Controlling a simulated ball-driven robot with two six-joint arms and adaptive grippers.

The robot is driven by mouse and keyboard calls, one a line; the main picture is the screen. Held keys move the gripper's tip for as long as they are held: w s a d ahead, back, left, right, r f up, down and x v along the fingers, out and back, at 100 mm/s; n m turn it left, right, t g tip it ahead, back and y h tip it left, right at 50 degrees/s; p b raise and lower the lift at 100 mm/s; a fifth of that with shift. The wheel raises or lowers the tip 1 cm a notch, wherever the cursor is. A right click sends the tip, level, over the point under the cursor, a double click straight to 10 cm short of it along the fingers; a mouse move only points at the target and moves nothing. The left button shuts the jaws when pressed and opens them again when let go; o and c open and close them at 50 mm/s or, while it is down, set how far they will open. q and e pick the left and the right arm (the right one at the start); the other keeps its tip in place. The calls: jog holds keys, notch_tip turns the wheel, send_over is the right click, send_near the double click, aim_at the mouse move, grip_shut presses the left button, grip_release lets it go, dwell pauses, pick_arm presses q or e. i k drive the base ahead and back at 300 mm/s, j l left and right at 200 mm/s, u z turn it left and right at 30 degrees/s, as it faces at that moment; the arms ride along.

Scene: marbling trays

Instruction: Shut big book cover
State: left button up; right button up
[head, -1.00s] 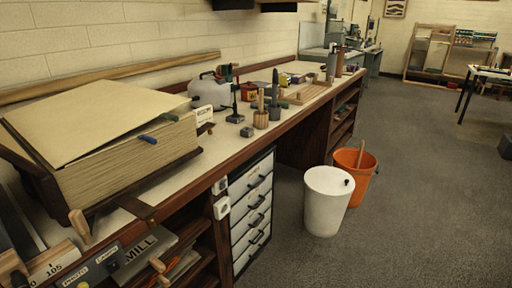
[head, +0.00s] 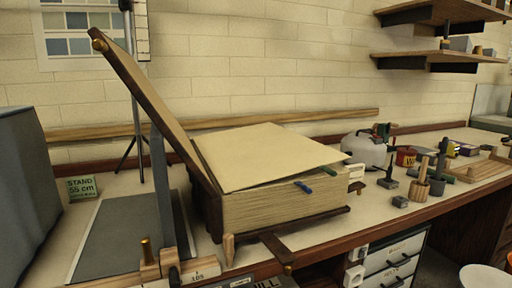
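The big book (head: 280,209) lies on the workbench in the head view, with a thick block of cream pages. Its top page (head: 262,155) is bare, and a blue and a green tab stick out of the page edge. The book's cover (head: 150,100) stands open, tilted up and to the left from the spine side, with a brass-coloured knob at its upper corner. Neither of my grippers is in view.
A thin tripod stand is behind the cover. Wooden pieces lie at the bench's front edge. Tools and a white jug (head: 364,149) stand right of the book.

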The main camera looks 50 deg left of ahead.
aim_at(122, 62)
jog(key=u, duration=1.45)
